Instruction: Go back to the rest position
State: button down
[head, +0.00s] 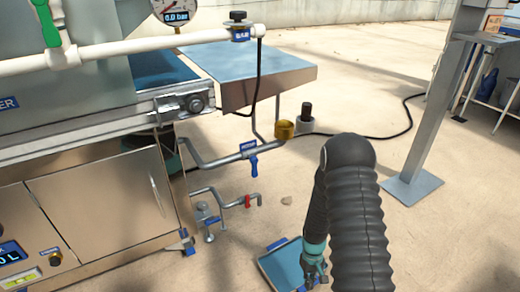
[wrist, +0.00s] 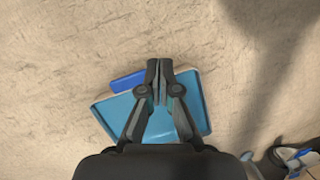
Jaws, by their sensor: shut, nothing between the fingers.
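My gripper (head: 313,284) hangs low at the bottom of the head view, below my dark ribbed arm. In the wrist view my gripper (wrist: 160,68) points away from the camera, its two dark fingers together with nothing between them. A shallow blue tray (head: 271,267) is behind and beside the gripper in the head view. In the wrist view the tray (wrist: 108,108) lies beyond the fingers, with a darker blue piece (wrist: 127,81) at its upper left edge. I cannot tell the gap between fingertips and tray.
A steel machine (head: 105,205) fills the left. Pipes with a blue-handled valve (head: 253,166) and a red-handled tap (head: 247,201) stick out from it. A grey post (head: 425,130) stands right on a floor plate. Concrete floor between is mostly open; a black cable (head: 385,136) crosses behind.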

jog(key=s+r+m+t, duration=0.1)
jog(key=s+r+t, duration=0.2)
jog(key=r, duration=1.3)
jog(key=s+a+r+m+t+p, duration=0.1)
jog(key=s+r+t, duration=0.2)
jog(key=s+r, duration=0.6)
jog(key=s+r+m+t, duration=0.1)
jog(key=s+r, duration=0.4)
jog(key=r, duration=1.9)
jog(key=shift+s+a+r+t, duration=0.3)
jog(key=shift+s+r+t, duration=0.1)
jog(key=shift+t, duration=0.5)
